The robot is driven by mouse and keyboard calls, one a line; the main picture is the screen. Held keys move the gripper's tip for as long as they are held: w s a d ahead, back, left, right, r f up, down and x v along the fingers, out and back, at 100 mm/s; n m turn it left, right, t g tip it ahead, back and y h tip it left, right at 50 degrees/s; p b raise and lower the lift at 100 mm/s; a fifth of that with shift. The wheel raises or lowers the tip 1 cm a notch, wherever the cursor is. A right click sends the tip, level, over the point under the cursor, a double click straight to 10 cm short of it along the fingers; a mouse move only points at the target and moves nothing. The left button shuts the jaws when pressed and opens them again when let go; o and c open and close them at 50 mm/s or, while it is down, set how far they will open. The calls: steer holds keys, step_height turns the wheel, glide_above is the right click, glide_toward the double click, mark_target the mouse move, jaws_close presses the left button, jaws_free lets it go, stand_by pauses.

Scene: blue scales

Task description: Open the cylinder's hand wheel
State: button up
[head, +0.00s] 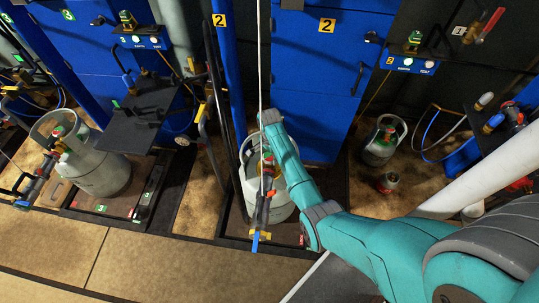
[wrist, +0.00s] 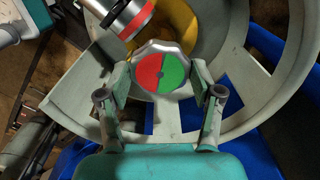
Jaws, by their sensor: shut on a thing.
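The cylinder's hand wheel (wrist: 160,68) is a silver knob with a half red, half green face, seen face-on in the wrist view. My gripper (wrist: 160,80) is shut on it, with one finger at its left side and one at its right. The pale grey cylinder (wrist: 55,70) surrounds the wheel with its cut-out collar. In the head view the cylinder (head: 280,206) stands upright on a scale in the bay marked 2. My teal arm hides part of it, and the fingers on the wheel cannot be made out there.
A silver and red connector (wrist: 130,18) sits close beside the wheel. A valve with a blue handle (head: 257,236) is in front of the cylinder. A white line (head: 260,60) hangs over it. Another cylinder (head: 104,172) stands left and a smaller one (head: 381,147) right. Floor (head: 140,250) is clear in front.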

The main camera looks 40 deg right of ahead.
steer(key=n, duration=1.3)
steer(key=shift+n, duration=0.4)
steer(key=n, duration=1.3)
steer(key=o, duration=1.1)
steer(key=shift+o, duration=0.2)
steer(key=shift+r, duration=0.1)
